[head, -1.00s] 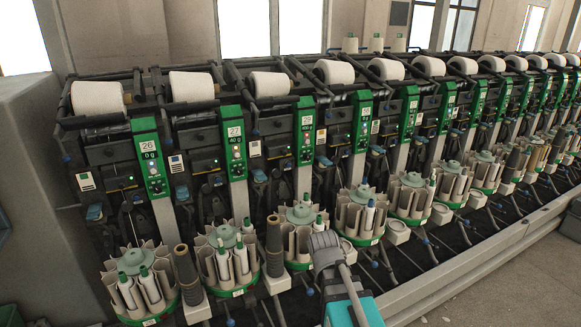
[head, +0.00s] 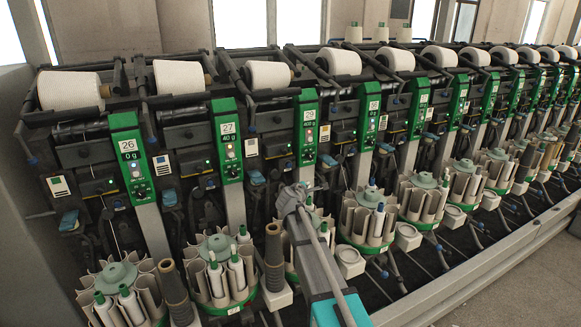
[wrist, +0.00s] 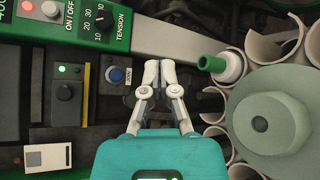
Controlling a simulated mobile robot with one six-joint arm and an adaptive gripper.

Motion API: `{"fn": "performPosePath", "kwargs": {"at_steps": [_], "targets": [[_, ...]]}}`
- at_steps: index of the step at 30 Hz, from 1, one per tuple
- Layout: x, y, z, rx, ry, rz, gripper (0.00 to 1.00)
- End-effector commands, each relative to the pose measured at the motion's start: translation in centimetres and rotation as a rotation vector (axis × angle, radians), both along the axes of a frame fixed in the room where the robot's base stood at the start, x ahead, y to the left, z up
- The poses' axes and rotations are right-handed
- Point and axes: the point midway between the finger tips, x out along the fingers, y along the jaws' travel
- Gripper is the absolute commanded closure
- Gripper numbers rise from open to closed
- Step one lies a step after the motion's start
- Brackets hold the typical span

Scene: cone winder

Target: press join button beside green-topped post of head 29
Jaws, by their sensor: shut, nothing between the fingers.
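The green-topped post of head 29 (head: 308,130) stands at the middle of the head view, labelled 29. In the wrist view a green-topped post (wrist: 75,22) with a tension dial runs along the top left, turned sideways; its head number is out of view. Beside it is a round blue join button (wrist: 115,74) with a "JOIN" label. My gripper (wrist: 157,70) is shut and empty, its fingertips just right of the button and label in the picture. Whether they touch anything is unclear. In the head view my arm covers the area below the post and hides the fingertips.
A round bobbin magazine (wrist: 262,122) fills the wrist view's right side, with a green-tipped bobbin (wrist: 212,63) close right of my fingers. A dark box with a lit green lamp (wrist: 63,80) sits left of the button. Neighbouring posts 27 (head: 230,140) and 26 (head: 131,155) stand left.

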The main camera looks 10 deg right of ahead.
Motion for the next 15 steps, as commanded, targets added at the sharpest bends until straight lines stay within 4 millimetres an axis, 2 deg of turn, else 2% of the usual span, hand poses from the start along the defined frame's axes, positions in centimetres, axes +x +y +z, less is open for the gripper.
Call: {"fn": "performPosePath", "kwargs": {"at_steps": [1, 4, 15], "targets": [[0.87, 0.41, 0.11, -0.035, -0.003, 0.022, 1.00], [1.57, 0.85, 0.47, -0.083, -0.006, 0.052, 1.00], [1.75, 0.86, 0.67, -0.103, -0.007, 0.062, 1.00]]}}
